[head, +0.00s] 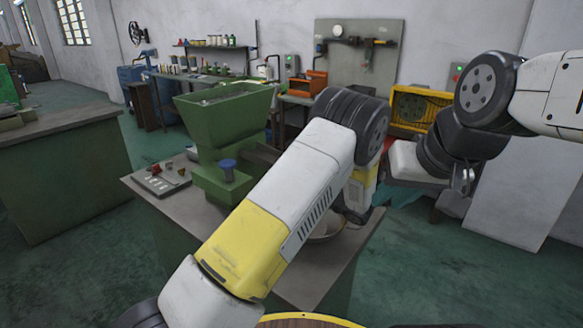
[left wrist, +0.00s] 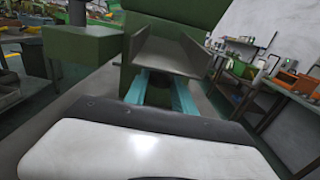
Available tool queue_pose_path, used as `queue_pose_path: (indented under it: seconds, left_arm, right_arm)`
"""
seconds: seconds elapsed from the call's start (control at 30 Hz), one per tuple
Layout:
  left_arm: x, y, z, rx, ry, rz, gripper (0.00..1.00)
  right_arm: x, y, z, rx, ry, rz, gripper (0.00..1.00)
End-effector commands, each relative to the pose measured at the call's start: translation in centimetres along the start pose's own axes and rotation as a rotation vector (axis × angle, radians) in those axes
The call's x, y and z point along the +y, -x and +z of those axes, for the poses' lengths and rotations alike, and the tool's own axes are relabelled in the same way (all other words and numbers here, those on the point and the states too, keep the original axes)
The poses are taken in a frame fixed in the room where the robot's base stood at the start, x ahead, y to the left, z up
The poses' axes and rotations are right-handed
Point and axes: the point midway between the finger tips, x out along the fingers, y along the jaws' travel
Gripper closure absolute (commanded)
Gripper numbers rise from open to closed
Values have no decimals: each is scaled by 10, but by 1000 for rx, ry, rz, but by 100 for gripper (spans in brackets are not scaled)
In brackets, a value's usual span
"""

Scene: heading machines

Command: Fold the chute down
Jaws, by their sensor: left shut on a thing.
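The green machine (head: 215,150) with a hopper on top stands on a bench left of my left arm. In the left wrist view its grey chute (left wrist: 172,52) is an open channel with raised side walls, sloping toward the camera. In the head view only a part of the chute (head: 262,156) shows, the rest being behind my arm. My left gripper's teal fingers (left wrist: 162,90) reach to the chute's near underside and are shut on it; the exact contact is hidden. My right gripper (head: 463,181) hangs right of the bench, away from the machine, its jaw gap unclear.
A pale bowl (head: 327,236) sits on the bench, partly behind my left arm. Another bench (head: 60,135) stands at far left, with open floor (head: 85,240) between. A yellow-framed unit (head: 408,108) is behind.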

Motion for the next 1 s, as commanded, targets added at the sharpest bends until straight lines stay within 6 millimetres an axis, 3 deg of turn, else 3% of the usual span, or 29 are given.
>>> queue_pose_path:
  seconds: [0.3, 0.8, 0.83, 0.9, 1.0]
  left_arm:
    - [0, -7, -18, 2, 0, 2, 100]
    - [0, -8, -19, 2, 1, 1, 100]
    - [0, -8, -19, 2, 1, 1, 64]
    - [0, -8, -19, 1, 1, 1, 50]
    - [0, -8, -19, 0, 1, 1, 49]
  right_arm:
    - [0, 0, 0, 0, 0, 0, 76]
    - [0, 0, 0, 0, 0, 0, 76]
    - [0, 0, 0, 0, 0, 0, 76]
    - [0, 0, 0, 0, 0, 0, 76]
    - [0, 0, 0, 0, 0, 0, 76]
